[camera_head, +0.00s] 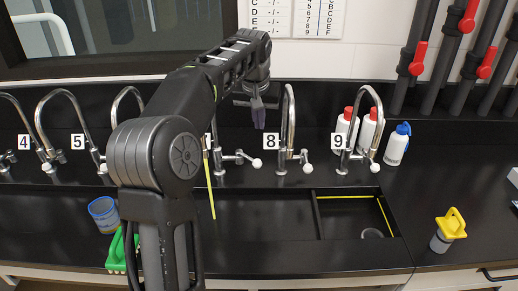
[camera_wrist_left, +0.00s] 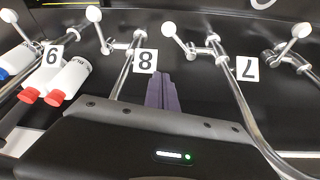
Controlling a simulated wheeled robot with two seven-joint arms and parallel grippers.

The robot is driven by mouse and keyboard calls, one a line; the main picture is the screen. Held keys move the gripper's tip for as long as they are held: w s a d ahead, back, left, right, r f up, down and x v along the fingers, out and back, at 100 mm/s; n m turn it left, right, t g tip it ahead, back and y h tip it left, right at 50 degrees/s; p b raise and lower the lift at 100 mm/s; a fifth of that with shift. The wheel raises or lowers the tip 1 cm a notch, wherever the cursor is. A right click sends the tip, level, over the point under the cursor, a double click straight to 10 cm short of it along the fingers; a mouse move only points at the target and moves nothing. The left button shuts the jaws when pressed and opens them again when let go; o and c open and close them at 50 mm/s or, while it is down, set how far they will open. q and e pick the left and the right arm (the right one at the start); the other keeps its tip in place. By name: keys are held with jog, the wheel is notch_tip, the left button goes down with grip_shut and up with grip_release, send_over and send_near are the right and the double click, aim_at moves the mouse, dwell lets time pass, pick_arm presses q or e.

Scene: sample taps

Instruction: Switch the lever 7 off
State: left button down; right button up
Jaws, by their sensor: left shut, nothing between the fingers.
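Tap 7 (camera_head: 217,160) is partly hidden behind my left arm in the head view. Its lever points right and ends in a white knob (camera_head: 257,163). In the wrist view, tap 7 (camera_wrist_left: 218,50) is beside its label "7" (camera_wrist_left: 247,68), and its lever slants to the upper left, ending in a white knob (camera_wrist_left: 168,30). My left gripper (camera_head: 258,122) has purple fingers pressed together with nothing between them. It hangs above the lever 7 knob in the head view, apart from it. The shut fingertips (camera_wrist_left: 161,78) also show in the wrist view, near label "8".
Tap 8 (camera_head: 288,130) stands close to the gripper's right, with tap 9 (camera_head: 347,150) farther right. A blue cup (camera_head: 103,213), green brush (camera_head: 117,252) and yellow-topped container (camera_head: 450,227) are near the sink (camera_head: 345,197).

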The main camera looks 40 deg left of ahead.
aim_at(248, 158)
pick_arm(q)
jog(key=shift+f, duration=0.1)
notch_tip(248, 158, down, 10)
jog(key=p, duration=0.2)
jog(key=shift+s, duration=0.2)
dwell(0.5)
jog(key=shift+s+d+m+b, duration=0.1)
jog(key=shift+s+m+b, duration=0.3)
jog(key=shift+m, duration=0.3)
jog(key=shift+s+h, duration=0.15)
jog(key=shift+h, duration=0.15)
jog(key=shift+s+a+b, duration=0.25)
jog(key=shift+s+b, duration=0.2)
jog(key=shift+s, duration=0.25)
jog(key=shift+s+a+b, duration=0.3)
jog(key=shift+s+b, duration=0.1)
jog(key=shift+s, duration=0.3)
jog(key=shift+s+a+b, duration=0.25)
jog(key=shift+s+b, duration=0.2)
jog(key=shift+s, duration=0.25)
jog(key=shift+s+f, duration=0.1)
